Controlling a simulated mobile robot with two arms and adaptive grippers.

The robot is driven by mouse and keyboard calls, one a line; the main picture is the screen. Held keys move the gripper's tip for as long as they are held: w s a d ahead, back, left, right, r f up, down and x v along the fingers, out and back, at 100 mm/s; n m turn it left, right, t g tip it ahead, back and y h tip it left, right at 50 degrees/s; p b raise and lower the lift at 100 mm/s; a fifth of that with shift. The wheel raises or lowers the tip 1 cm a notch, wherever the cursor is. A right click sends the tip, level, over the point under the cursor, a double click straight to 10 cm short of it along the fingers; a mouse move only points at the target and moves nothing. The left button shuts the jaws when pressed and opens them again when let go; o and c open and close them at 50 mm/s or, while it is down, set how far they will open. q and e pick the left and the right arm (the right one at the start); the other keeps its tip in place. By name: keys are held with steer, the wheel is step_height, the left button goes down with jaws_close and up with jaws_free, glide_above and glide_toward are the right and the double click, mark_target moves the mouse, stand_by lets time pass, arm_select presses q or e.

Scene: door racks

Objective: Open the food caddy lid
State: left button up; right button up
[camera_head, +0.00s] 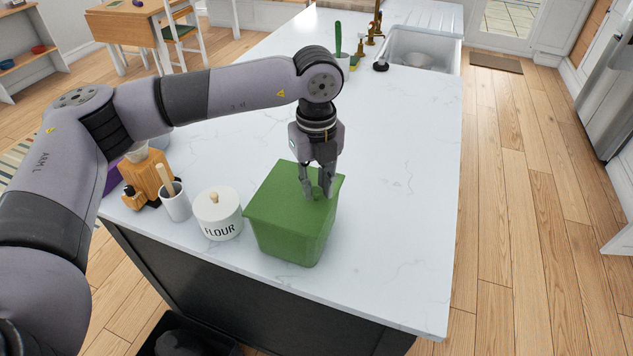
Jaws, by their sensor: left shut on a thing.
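The green food caddy (288,232) stands on the white counter near its front edge. Its green lid (270,192) lies flat over the top and looks closed. My left gripper (316,194) points down over the right part of the lid. It is shut on the small lid knob (318,195), which its fingers mostly hide. My right gripper is not in the view.
A white flour jar (218,212) stands just left of the caddy, with a white utensil pot (175,202) and a wooden block (146,178) further left. The counter (400,200) is clear to the right. A sink (420,55) is at the back.

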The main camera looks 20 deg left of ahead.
arm_select(q)
jaws_close()
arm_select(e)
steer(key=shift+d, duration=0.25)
